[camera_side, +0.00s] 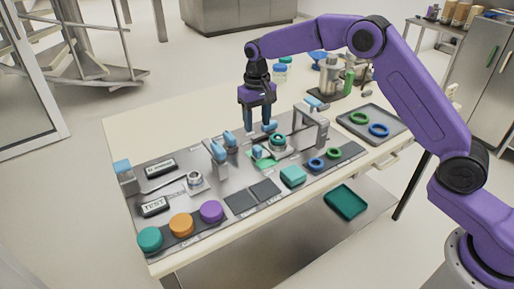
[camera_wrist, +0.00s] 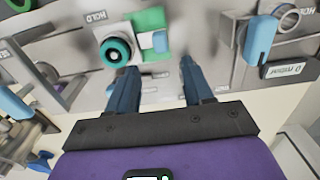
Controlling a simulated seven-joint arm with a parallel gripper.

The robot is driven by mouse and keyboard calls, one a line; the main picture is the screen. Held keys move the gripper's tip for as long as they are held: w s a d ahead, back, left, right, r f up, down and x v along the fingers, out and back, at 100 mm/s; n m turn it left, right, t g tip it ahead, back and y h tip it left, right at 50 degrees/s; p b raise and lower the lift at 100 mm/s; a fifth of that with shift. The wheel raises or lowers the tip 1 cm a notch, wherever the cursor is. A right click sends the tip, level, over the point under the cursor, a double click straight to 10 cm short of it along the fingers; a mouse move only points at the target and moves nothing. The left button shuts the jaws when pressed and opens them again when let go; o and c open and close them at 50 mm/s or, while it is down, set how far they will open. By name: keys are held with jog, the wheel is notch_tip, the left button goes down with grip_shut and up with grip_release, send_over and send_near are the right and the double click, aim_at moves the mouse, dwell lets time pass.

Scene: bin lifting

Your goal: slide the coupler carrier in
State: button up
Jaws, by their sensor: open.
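The coupler also shows in the side view (camera_side: 277,141), left of a grey arch. A green plate (camera_wrist: 150,19) lies beside the block, with a light blue tab (camera_wrist: 160,41) at its edge. My gripper (camera_side: 258,129) points down above the board, behind and left of the coupler. In the wrist view its dark blue fingers (camera_wrist: 158,66) are apart, with nothing held between them. Contact with the tab cannot be told.
The grey arch (camera_side: 323,128) stands close on the right, and an upright bracket (camera_side: 219,160) on the left. Coloured knobs (camera_side: 181,225) and a TEST box (camera_side: 153,206) are at the front left. A tray with rings (camera_side: 398,134) lies at the right.

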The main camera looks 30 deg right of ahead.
aim_at(258, 147)
notch_tip(258, 147, down, 10)
jog(key=shift+f, duration=0.15)
dwell(0.4)
grip_shut()
jog(key=shift+d, duration=0.1)
